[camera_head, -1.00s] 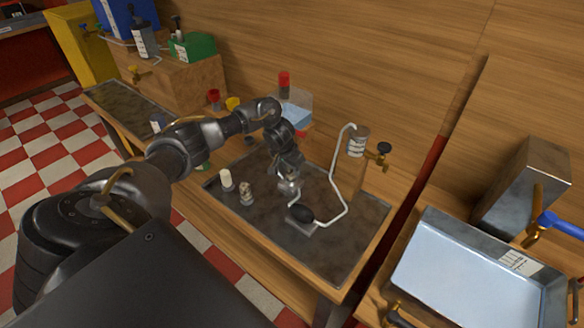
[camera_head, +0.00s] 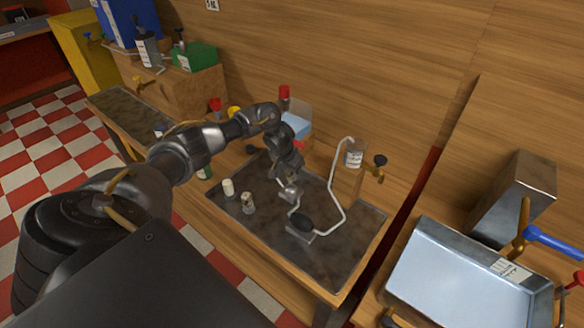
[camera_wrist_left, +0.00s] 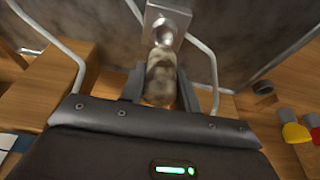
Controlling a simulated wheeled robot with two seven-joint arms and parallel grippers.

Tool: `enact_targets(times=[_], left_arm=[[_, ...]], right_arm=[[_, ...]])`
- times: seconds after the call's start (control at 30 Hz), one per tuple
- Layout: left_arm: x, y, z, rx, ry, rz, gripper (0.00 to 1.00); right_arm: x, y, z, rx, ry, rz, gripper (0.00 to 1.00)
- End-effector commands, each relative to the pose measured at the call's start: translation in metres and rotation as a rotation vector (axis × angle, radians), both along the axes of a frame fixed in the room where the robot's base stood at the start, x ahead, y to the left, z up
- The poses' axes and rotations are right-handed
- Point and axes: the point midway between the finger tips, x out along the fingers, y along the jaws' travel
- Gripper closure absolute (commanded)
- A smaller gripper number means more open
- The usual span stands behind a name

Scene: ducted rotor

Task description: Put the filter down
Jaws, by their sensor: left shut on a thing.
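My left gripper (camera_head: 286,184) is over the dark metal worktop (camera_head: 330,240), pointing down. In the left wrist view its two fingers (camera_wrist_left: 161,88) are shut around a mottled grey-brown cylinder, which I take to be the filter (camera_wrist_left: 162,72). The filter's far end is close to a small metal piece with a round form (camera_wrist_left: 165,22); I cannot tell whether they touch. In the head view the filter is mostly hidden by the gripper. My right gripper is not in view.
A white cylinder (camera_head: 228,187) and a mottled cylinder (camera_head: 248,203) stand on the worktop left of the gripper.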

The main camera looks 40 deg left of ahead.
Motion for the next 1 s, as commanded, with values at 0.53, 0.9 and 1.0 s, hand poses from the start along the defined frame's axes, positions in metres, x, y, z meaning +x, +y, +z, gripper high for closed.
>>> enact_targets(times=[0.53,0.9,1.0], left_arm=[[0.026,-0.074,0.022,-0.002,-0.009,-0.112,0.90],[0.011,-0.287,0.096,0.009,-0.008,-0.505,0.90],[-0.020,-0.335,0.109,0.009,-0.005,-0.631,0.90]], right_arm=[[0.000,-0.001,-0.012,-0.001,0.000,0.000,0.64],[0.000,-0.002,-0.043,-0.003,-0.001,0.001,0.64],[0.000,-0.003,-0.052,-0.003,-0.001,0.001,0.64]])
